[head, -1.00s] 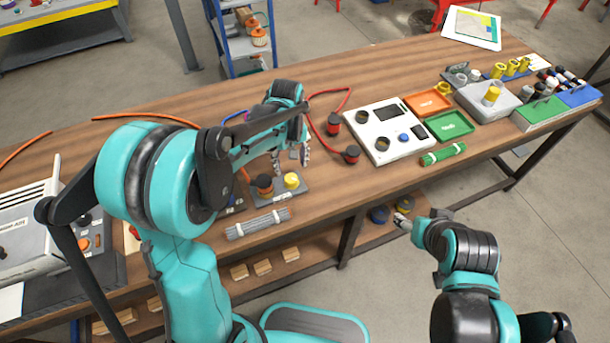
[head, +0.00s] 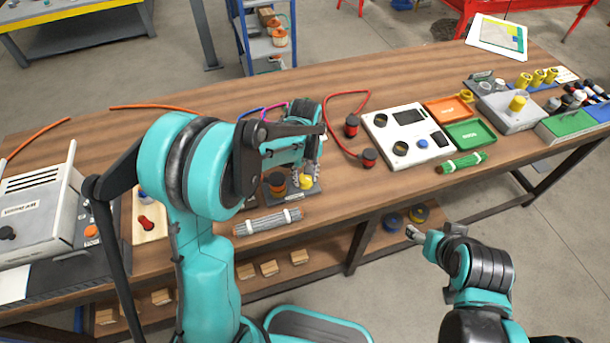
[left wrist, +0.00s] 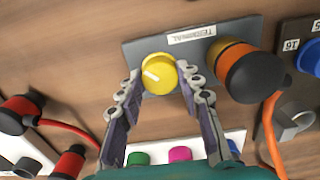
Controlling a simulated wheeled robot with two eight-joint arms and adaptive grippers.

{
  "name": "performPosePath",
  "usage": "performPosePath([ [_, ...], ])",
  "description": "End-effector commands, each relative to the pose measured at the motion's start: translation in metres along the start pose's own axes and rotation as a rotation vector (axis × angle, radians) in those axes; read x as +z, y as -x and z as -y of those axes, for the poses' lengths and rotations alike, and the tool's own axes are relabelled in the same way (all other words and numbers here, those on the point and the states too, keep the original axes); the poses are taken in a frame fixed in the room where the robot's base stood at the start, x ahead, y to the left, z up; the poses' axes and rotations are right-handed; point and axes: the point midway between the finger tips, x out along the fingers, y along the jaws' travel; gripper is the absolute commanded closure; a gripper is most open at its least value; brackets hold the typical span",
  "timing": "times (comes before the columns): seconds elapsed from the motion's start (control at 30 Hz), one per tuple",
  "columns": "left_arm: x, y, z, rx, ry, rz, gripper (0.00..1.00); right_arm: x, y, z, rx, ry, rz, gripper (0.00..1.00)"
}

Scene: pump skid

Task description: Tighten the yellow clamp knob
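The yellow clamp knob (head: 306,182) is a round knob on a small grey plate labelled "TERMINAL". My left gripper (head: 313,174) is over the plate. In the left wrist view its two fingers (left wrist: 161,86) are spread apart, with their tips at the near left and right sides of the knob. I see a gap to the knob; the depth is hard to judge. My right gripper (head: 412,234) hangs off the table's front edge, small and holding nothing visible.
An orange and black connector (left wrist: 246,70) with an orange cable stands close right of the knob on the same plate. Red cable plugs (head: 369,158) lie to the right. A bundle of grey rods (head: 268,222) lies in front. A power supply (head: 40,215) stands far left.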

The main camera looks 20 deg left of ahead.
Motion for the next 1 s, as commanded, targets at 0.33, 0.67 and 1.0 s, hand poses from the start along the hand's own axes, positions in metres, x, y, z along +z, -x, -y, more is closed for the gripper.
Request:
performPosePath([
  [0.33,0.0,0.0001,0.0,0.0,-0.038,0.0,0.94,-0.0003,0.0005,0.0,0.0,0.0,0.0,0.36],
  [0.67,-0.0001,0.0004,-0.0001,0.0,-0.252,0.0,0.94,-0.0021,0.0029,0.0,0.0,0.0,0.0,0.36],
  [1.0,0.0,0.0002,0.0,0.0,-0.574,0.0,0.94,-0.004,0.0057,0.0,0.0,0.0,0.0,0.36],
])
